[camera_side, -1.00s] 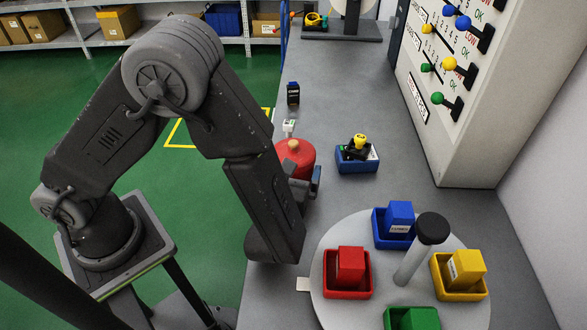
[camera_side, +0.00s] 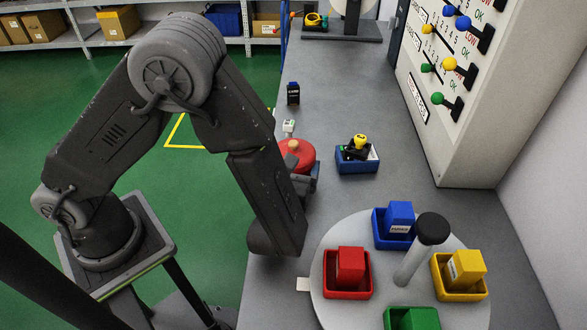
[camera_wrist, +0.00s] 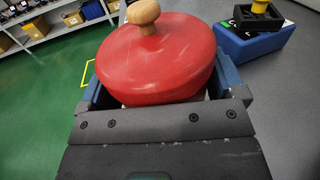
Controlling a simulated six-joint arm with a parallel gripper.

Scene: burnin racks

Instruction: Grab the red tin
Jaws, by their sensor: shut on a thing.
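The red tin (camera_side: 302,156) has a round domed red lid with a light wooden knob. In the side view it stands at the left edge of the grey bench, partly hidden behind my arm. In the wrist view the tin (camera_wrist: 158,62) fills the middle, between the two blue jaws. My gripper (camera_wrist: 160,88) is shut on the tin, one jaw on each side of it. In the side view one blue jaw of my gripper (camera_side: 314,172) shows at the tin's right side. The tin looks upright; I cannot tell whether its base touches the bench.
A round turntable (camera_side: 330,308) with coloured bins is in front. A panel with levers (camera_side: 450,120) stands at right.

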